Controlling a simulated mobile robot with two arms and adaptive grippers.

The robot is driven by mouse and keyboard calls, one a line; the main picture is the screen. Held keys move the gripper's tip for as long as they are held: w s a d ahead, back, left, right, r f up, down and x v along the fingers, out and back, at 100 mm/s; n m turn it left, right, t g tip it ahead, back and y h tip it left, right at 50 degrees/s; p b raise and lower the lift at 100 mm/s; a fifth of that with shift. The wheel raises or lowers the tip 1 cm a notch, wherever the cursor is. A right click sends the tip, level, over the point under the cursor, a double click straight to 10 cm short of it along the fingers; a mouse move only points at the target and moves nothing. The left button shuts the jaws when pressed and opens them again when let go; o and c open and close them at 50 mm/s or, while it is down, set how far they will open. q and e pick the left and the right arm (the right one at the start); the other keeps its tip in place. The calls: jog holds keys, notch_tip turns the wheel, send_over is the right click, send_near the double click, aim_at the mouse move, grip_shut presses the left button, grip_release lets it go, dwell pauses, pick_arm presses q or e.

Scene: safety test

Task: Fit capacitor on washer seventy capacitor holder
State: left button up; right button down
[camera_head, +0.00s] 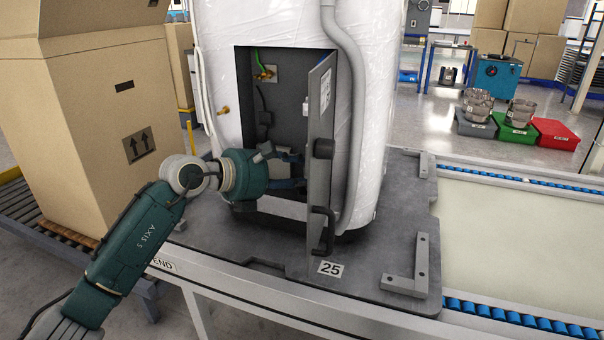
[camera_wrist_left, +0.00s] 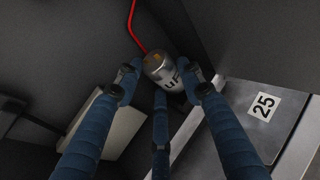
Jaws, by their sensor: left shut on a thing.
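The white-wrapped washer (camera_head: 285,20) stands on the grey plate marked 25 (camera_head: 330,268), with its dark compartment (camera_head: 285,95) open. My left gripper (camera_head: 287,170) reaches into the lower part of the opening. The left wrist view shows its blue fingers shut around a silver capacitor (camera_wrist_left: 159,68) with "uF" lettering and a red wire (camera_wrist_left: 132,22) at its far end. The capacitor is hidden in the head view. I cannot clearly make out the capacitor holder. My right gripper is in neither view.
The open door (camera_head: 321,120), with a dark handle (camera_head: 322,230), stands just right of my left gripper. A grey hose (camera_head: 352,100) runs down beside it. A large cardboard box (camera_head: 90,110) stands at left. The conveyor surface (camera_head: 520,225) at right is clear.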

aim_at(300, 198)
pick_arm(q)
jog(key=shift+g+y, duration=0.4)
jog(key=shift+g, duration=0.1)
jog(key=f, duration=0.5)
jog(key=shift+s+a, duration=0.2)
jog(key=shift+s, duration=0.1)
jog(key=o, duration=1.5)
jog(key=shift+w+f, duration=0.1)
jog(key=shift+c, duration=0.2)
jog(key=shift+w+f, duration=0.1)
jog(key=shift+t+h, duration=0.3)
jog(key=shift+s+a+r, duration=1.1)
jog(key=shift+a+r, duration=0.15)
jog(key=shift+a, duration=0.15)
jog(key=shift+s+a+r, duration=1.1)
jog(key=shift+a+r, duration=0.2)
jog(key=shift+a, duration=0.15)
jog(key=shift+s+a+r, duration=1.1)
jog(key=shift+a+r, duration=0.15)
jog(key=shift+a, duration=0.15)
